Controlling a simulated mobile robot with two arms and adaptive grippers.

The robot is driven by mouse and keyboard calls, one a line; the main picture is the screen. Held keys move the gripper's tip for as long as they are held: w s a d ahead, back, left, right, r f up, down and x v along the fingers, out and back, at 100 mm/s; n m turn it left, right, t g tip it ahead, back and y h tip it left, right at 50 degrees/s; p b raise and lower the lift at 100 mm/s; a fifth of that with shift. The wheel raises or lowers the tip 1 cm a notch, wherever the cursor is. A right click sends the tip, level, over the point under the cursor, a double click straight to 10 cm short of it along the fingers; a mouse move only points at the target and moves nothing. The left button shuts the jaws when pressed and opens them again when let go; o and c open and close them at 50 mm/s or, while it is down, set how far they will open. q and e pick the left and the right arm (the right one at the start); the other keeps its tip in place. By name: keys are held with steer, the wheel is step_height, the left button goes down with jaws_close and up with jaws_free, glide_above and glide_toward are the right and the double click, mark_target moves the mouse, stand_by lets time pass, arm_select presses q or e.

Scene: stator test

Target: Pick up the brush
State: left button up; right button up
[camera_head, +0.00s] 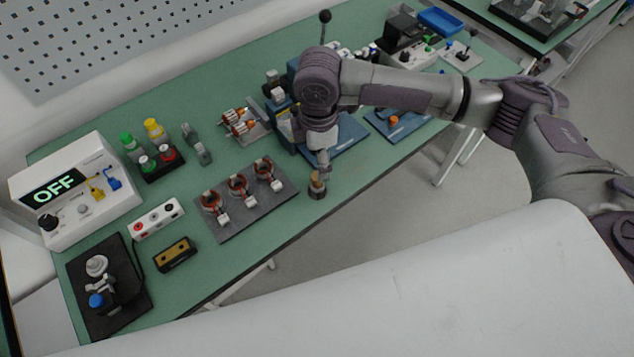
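My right arm reaches in from the right, and its gripper (324,165) points down near the front edge of the green table. A small brown and dark upright piece (317,187) is directly below the fingertips, at the table's edge. It may be the brush or its holder; it is too small to tell, and I make out no bristles. The gripper hides part of it, and I cannot tell whether the fingers touch it or are closed. My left gripper is not in view.
A grey plate (230,224) with several copper-wound stators lies left of the gripper. Blue fixtures (345,140) stand close behind it. A white tester (75,190) reading OFF stands at the left. A black box (175,254) lies near the front edge.

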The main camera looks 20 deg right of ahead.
mark_target(318, 183)
step_height(318, 183, down, 7)
steer(key=shift+r+p, duration=0.2)
steer(key=shift+p, duration=0.15)
step_height(318, 183, down, 4)
steer(key=shift+f+p, duration=0.1)
steer(key=shift+p, duration=0.6)
steer(key=shift+w+f, duration=0.1)
steer(key=shift+f, duration=0.5)
steer(key=c, duration=1.2)
